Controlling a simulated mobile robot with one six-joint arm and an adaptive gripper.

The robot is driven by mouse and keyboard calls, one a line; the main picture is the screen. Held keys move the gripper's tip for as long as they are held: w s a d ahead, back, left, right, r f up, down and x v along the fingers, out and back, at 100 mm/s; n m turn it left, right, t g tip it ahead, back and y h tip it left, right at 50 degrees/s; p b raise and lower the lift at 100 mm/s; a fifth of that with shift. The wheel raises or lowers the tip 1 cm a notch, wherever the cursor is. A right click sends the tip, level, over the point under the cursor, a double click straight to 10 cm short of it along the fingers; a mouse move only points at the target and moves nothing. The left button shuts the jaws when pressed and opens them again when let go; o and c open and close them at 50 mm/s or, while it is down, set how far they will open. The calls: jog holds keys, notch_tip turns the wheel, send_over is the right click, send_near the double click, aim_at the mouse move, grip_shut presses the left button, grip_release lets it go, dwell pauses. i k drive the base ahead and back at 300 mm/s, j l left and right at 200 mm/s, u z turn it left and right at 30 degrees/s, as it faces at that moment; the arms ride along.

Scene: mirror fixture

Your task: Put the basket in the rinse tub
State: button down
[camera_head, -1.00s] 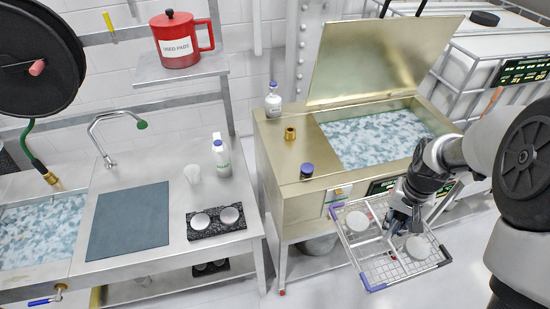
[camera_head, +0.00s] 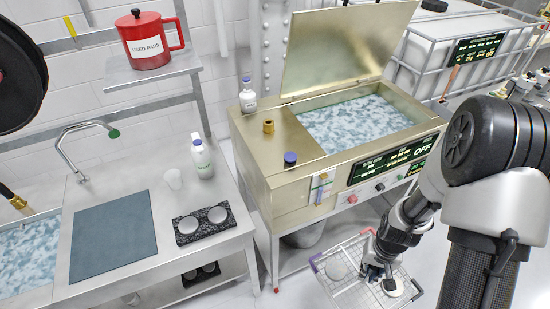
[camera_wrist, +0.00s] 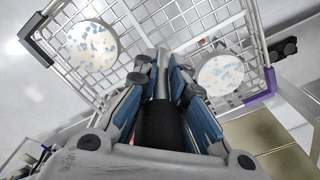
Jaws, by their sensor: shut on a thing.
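The wire basket (camera_head: 355,292) is at the lower middle right of the head view, low in front of the gold-coloured tank. It holds two pale round discs, one (camera_head: 336,270) at left and one (camera_head: 392,287) at right. My gripper (camera_head: 374,270) is above the basket's middle. In the wrist view, my gripper (camera_wrist: 165,90) is shut around a dark grip (camera_wrist: 160,125), with the basket mesh (camera_wrist: 150,22) beyond it. A basin of water (camera_head: 25,262) is at the left edge; the gold-coloured tank (camera_head: 245,150) also holds water. No label shows which is the rinse tub.
The tank's lid (camera_head: 345,45) stands open. A bottle (camera_head: 247,98), a brass fitting (camera_head: 268,127) and a dark-capped jar (camera_head: 290,160) stand on its top. The left bench carries a tap (camera_head: 85,130), a dark mat (camera_head: 112,235), a bottle (camera_head: 202,160) and a black disc holder (camera_head: 205,240).

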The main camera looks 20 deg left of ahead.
aim_at(41, 269)
jog(key=k+j+u, duration=0.25)
jog(key=k+j, duration=0.15)
jog(key=j, duration=0.25)
jog(key=k+j+u, duration=0.15)
jog(key=j, duration=0.2)
jog(key=k+j+u, duration=0.1)
jog(key=j, duration=0.3)
jog(key=k, duration=0.1)
